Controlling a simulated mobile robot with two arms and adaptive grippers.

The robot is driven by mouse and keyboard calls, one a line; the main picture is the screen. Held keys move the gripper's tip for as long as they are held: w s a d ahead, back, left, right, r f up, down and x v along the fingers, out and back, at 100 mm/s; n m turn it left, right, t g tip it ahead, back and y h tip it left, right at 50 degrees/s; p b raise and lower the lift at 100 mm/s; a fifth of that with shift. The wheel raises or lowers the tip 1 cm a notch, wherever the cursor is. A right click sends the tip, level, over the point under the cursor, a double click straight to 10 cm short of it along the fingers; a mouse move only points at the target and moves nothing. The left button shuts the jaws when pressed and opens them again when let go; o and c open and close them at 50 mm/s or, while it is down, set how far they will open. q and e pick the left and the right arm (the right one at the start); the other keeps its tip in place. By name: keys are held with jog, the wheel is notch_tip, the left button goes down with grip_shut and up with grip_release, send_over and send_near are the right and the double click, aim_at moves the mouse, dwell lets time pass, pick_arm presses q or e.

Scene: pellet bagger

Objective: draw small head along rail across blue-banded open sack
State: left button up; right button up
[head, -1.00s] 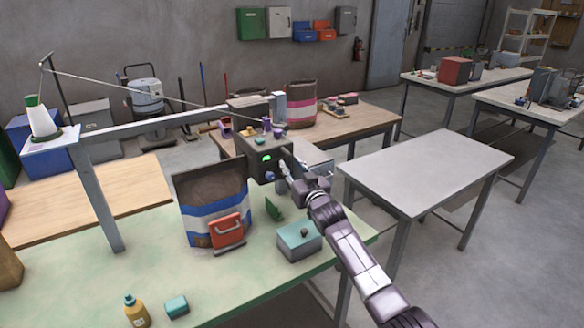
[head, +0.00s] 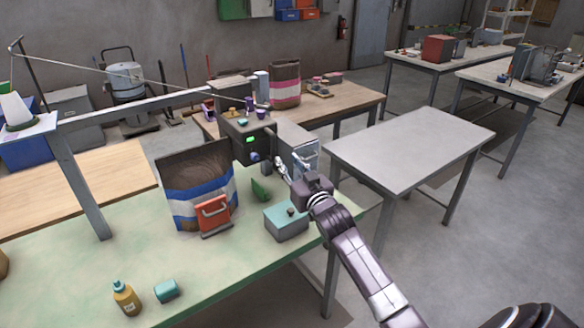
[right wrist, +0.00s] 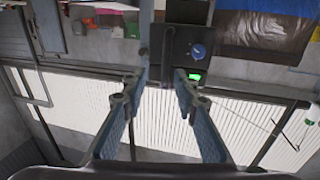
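The small head is a dark box (head: 240,142) with a green light and a blue knob, at the right end of the grey rail (head: 140,108). The blue-banded sack (head: 182,200) stands open on the green bench to its left, dark inside, with a red clip-like piece (head: 213,214) at its front. My right gripper (head: 281,166) is beside the head's right side. In the right wrist view its fingers (right wrist: 160,76) are apart, with a dark bar (right wrist: 155,50) at the head showing between them; contact cannot be told. The sack (right wrist: 258,28) shows at upper right. My left gripper is out of view.
A teal box (head: 286,222), a green piece (head: 260,190), a yellow bottle (head: 126,298) and a teal block (head: 167,291) are on the green bench (head: 70,270). A pink-banded sack (head: 285,85) stands behind. The grey table (head: 410,145) at right is bare.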

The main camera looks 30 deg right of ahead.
jog(key=shift+s+a, duration=0.15)
jog(key=shift+s, duration=0.95)
